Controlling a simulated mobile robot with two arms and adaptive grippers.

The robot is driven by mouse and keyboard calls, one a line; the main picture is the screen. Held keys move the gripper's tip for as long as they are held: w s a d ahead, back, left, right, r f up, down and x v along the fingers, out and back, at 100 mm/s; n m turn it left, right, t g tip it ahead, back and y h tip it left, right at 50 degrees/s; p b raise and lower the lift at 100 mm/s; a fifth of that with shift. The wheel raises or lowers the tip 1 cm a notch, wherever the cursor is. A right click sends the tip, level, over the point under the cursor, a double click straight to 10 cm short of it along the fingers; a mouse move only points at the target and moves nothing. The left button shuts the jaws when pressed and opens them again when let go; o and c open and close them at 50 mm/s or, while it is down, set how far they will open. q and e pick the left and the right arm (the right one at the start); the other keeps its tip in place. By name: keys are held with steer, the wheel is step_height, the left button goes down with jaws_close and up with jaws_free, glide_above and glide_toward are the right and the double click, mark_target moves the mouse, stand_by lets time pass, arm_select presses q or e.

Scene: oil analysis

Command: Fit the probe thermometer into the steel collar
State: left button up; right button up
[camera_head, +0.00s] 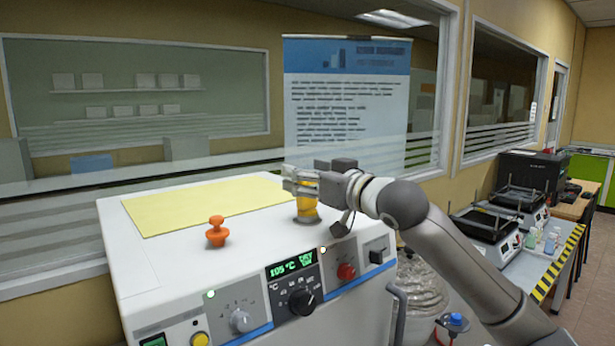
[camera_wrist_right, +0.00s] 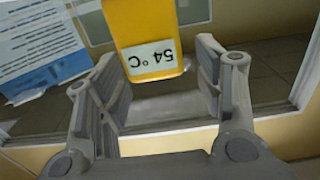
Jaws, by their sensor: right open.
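The yellow probe thermometer (camera_head: 306,209) is upright on top of the white oven-like unit, near its right side. In the right wrist view the thermometer (camera_wrist_right: 150,25) shows its display reading 54 °C upside down. My right gripper (camera_head: 303,181) is at the thermometer's upper part. In the wrist view its two fingers (camera_wrist_right: 157,75) are spread to either side of the thermometer, with a gap visible on both sides. I cannot make out the steel collar; the thermometer's lower end is too small to tell whether it sits in one. My left gripper is not in view.
The white unit (camera_head: 165,265) has a yellow sheet (camera_head: 205,205) and an orange-red knobbed piece (camera_head: 216,232) on top. Its front panel has dials and a green display (camera_head: 292,264). A side bench (camera_head: 535,262) with black-topped devices and small bottles stands at right.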

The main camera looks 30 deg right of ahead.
steer(key=shift+s, duration=0.1)
steer(key=s, duration=0.4)
steer(key=shift+d+f, duration=0.1)
steer(key=shift+d, duration=0.2)
steer(key=shift+s, duration=0.95)
steer(key=shift+s+d, duration=0.2)
steer(key=shift+s, duration=2.75)
